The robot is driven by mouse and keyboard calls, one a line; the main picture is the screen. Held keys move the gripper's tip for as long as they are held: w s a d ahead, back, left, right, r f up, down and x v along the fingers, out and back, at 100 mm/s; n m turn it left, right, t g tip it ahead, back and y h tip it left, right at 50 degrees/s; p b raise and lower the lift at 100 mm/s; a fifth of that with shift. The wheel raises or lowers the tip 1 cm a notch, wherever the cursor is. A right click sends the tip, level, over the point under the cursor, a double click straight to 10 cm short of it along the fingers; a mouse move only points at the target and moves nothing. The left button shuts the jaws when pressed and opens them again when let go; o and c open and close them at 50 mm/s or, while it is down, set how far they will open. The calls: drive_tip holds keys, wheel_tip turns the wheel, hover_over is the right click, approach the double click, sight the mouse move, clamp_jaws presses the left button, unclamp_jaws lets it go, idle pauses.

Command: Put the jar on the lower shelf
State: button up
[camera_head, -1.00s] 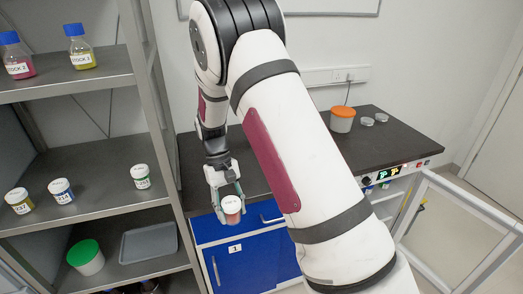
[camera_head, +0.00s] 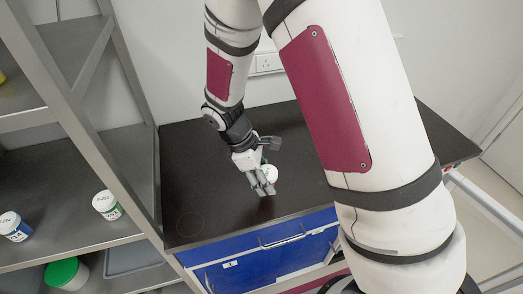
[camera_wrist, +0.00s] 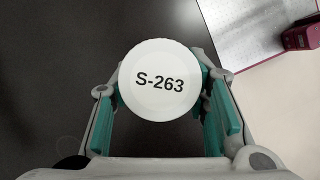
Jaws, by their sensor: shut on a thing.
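My gripper (camera_head: 262,180) is shut on the jar, whose round white lid shows in the head view (camera_head: 271,173). In the wrist view the lid (camera_wrist: 160,80) faces the camera and reads S-263, with the teal fingers (camera_wrist: 162,112) on both sides of it. The jar's body is mostly hidden. The jar is over the dark bench top (camera_head: 200,160); whether it touches the bench is unclear. The metal shelf unit stands at left, with a middle shelf (camera_head: 50,185) and a lower level (camera_head: 125,284) below it.
A green-lidded tub (camera_head: 64,274) and a grey tray (camera_head: 132,258) are below. A shelf post (camera_head: 85,130) stands between shelf and bench. Blue drawers (camera_head: 262,262) sit under the bench.

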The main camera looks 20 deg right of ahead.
drive_tip(key=s+a+n+t, duration=0.1)
drive_tip(key=s+n, duration=0.1)
drive_tip(key=s+a+r+n+p, duration=0.1)
drive_tip(key=n, duration=0.1)
drive_tip(key=s+a+n+t, duration=0.1)
drive_tip(key=s+n, duration=0.1)
drive_tip(key=shift+s+a+r+n+t, duration=0.2)
drive_tip(key=shift+s+n+t, duration=0.1)
drive_tip(key=shift+n, duration=0.1)
drive_tip(key=p, duration=0.1)
hover_over(254, 172)
drive_tip(key=shift+f, duration=0.75)
drive_tip(key=shift+w+d+f, duration=0.15)
drive_tip(key=shift+w, duration=0.15)
drive_tip(key=shift+f+p, duration=0.5)
drive_tip(key=shift+f, duration=1.15)
drive_tip(key=shift+f, duration=0.15)
drive_tip(key=o, duration=1.2)
drive_tip(key=shift+c, duration=0.2)
